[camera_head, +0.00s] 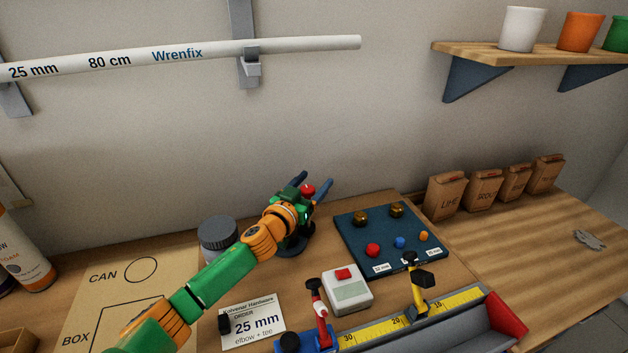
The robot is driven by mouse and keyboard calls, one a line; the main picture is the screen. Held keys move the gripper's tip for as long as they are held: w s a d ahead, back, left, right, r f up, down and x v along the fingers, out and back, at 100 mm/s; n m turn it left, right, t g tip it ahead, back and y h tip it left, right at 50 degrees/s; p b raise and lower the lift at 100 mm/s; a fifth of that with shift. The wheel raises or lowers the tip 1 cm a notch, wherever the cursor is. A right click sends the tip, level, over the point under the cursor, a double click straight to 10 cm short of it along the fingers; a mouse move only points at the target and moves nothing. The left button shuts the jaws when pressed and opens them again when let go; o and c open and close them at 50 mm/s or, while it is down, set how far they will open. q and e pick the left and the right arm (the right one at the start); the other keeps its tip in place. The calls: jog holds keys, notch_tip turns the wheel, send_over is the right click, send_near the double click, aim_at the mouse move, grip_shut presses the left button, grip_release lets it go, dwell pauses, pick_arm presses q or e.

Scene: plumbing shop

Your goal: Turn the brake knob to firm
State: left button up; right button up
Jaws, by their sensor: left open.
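My left arm reaches in from the bottom left, and its gripper (313,184) is open at the back of the bench. A small red knob-like part (308,190) shows between the two blue fingers; I cannot tell whether they touch it. It seems to belong to a device on a round dark base (291,250), mostly hidden behind my wrist. I cannot read any marking or setting on it, so I cannot tell for sure that this is the brake knob. My right gripper is not in view.
A blue board (352,238) with brass fittings and coloured knobs lies to the right. A white box with a red button (347,290), an order card (252,322) and a yellow ruler (445,306) with clamps are in front. A grey-lidded jar (218,232) stands left of my wrist.

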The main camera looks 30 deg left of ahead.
aim_at(307, 193)
pick_arm(q)
jog(key=shift+w, duration=0.35)
jog(key=shift+s, duration=0.2)
jog(key=shift+c, duration=0.6)
grip_shut()
jog(key=n+y+b, duration=0.2)
jog(key=y, duration=0.1)
jog(key=n+g+y+b, duration=0.1)
jog(key=y, duration=0.1)
jog(key=shift+s+a+f+n, duration=0.1)
jog(key=shift+a+f+n, duration=0.05)
jog(key=shift+a+n, duration=0.2)
jog(key=shift+a+n+g+y+b, duration=0.1)
jog(key=shift+n+g+y+b, duration=0.25)
jog(key=shift+y, duration=0.35)
jog(key=shift+s+a+r+y, duration=0.1)
jog(key=shift+r+y, duration=0.15)
jog(key=shift+y, duration=0.05)
jog(key=shift+c, duration=0.9)
grip_release()
jog(key=o, duration=0.3)
jog(key=shift+b+v, duration=0.45)
jog(key=shift+v, duration=2.95)
